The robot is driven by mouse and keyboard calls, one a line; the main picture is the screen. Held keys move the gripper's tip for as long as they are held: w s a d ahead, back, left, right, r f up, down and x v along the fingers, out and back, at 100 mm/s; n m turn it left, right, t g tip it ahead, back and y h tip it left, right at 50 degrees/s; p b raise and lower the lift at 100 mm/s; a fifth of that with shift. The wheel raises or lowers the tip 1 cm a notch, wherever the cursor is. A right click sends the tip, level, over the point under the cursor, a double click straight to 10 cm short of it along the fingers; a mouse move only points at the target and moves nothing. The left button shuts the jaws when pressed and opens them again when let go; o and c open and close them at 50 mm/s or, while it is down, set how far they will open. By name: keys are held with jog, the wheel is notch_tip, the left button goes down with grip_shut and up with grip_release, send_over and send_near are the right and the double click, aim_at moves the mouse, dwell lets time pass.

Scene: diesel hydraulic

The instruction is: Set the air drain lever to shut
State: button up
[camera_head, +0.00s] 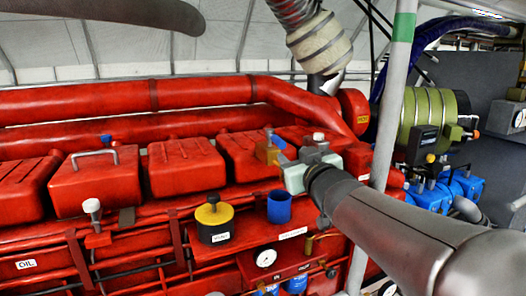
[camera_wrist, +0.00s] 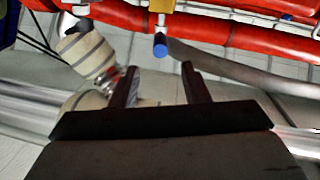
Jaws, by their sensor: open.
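A brass-coloured valve body (camera_head: 267,153) with a blue-tipped lever (camera_head: 277,140) stands on the red engine, just left of my gripper (camera_head: 294,172). It looks like the air drain lever, but I can read no label on it. In the wrist view, a blue round end (camera_wrist: 160,45) on a short stem appears just beyond and between the fingertips. It seems to be the same lever. My gripper (camera_wrist: 160,70) is open, with nothing between its fingers. I cannot tell whether a finger touches the lever or which setting it has.
A yellow-topped black cylinder (camera_head: 214,220) and a blue cup (camera_head: 279,207) stand below the gripper. A white-knobbed lever (camera_head: 92,206) is at the left. A grey pole (camera_head: 390,110) stands close to my arm. A cream ribbed hose (camera_head: 319,42) hangs above.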

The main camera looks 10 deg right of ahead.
aim_at(284, 147)
jog(key=w, duration=0.3)
jog(key=w+a+b, duration=0.1)
jog(key=w, duration=0.5)
jog(key=shift+a+b, duration=0.15)
jog(key=shift+b, duration=0.15)
grip_shut()
